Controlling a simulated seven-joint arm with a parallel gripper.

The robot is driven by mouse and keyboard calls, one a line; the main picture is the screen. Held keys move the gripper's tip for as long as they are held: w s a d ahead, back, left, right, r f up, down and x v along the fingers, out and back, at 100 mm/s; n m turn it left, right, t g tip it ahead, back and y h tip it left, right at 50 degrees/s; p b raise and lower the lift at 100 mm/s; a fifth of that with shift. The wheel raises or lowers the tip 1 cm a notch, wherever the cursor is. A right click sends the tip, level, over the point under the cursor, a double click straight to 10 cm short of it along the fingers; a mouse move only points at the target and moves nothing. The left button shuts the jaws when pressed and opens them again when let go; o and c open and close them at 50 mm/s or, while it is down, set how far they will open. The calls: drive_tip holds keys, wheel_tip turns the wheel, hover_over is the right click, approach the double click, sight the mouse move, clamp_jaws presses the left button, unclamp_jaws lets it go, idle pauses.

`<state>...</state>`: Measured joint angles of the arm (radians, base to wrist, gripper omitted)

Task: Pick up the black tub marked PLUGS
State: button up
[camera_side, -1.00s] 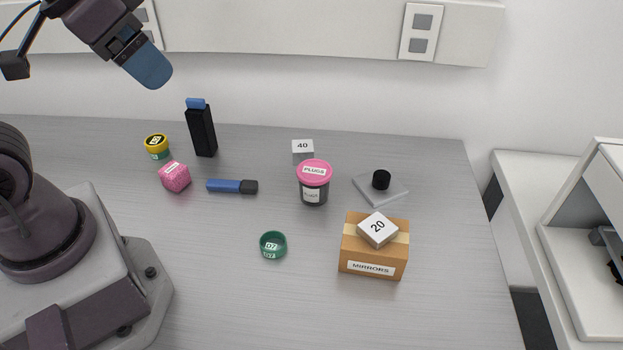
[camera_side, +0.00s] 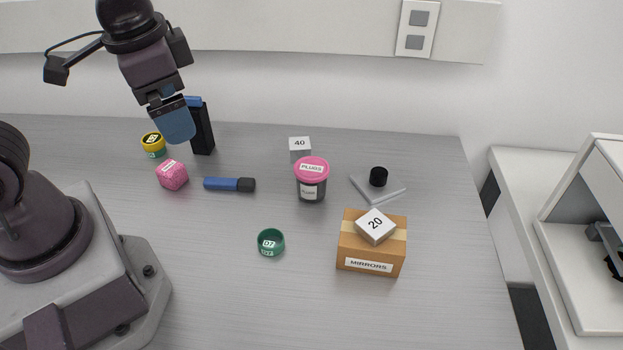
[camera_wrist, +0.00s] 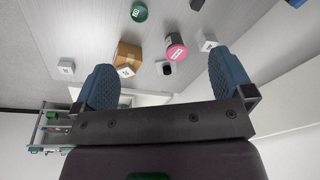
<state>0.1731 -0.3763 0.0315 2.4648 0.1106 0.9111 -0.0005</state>
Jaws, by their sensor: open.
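The black tub marked PLUGS (camera_side: 311,190) stands upright on the grey table, with a pink lid and a white label. In the wrist view its pink lid (camera_wrist: 175,51) shows beyond and between my fingers. My gripper (camera_side: 178,136) is up at the left in the side view, above the table and well to the left of the tub. In the wrist view my gripper (camera_wrist: 160,85) has its two blue fingers wide apart with nothing between them.
A white block marked 40 (camera_side: 300,146) stands just behind the tub. A cardboard MIRRORS box (camera_side: 370,254) bearing a white block marked 20 (camera_side: 376,226) is front right.

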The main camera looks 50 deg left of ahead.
drive_tip(key=w+a+f+m+g+y, duration=0.3)
drive_tip(key=a+f+m+y, duration=0.1)
drive_tip(key=f+m+y, duration=0.3)
drive_tip(key=m+t+y, duration=0.2)
drive_tip(key=m+t, duration=1.4)
drive_tip(key=m, duration=0.4)
hover_over(304, 180)
drive_tip(key=f, duration=0.7)
drive_tip(key=a+f, duration=0.1)
drive_tip(key=f, duration=0.2)
drive_tip(key=shift+f, duration=0.4)
drive_tip(key=shift+w+d+m+t+h, duration=0.2)
drive_tip(key=shift+d+m+t+h, duration=0.2)
drive_tip(key=shift+t, duration=0.2)
drive_tip(key=shift+f, duration=0.2)
wheel_tip(304, 180, down, 6)
drive_tip(key=shift+r, duration=0.2)
drive_tip(key=shift+w+a+f, duration=0.3)
drive_tip(key=shift+w+a, duration=0.25)
drive_tip(key=shift+w, duration=0.3)
drive_tip(key=shift+w+a, duration=0.2)
drive_tip(key=shift+w, duration=0.3)
drive_tip(key=c, duration=0.9)
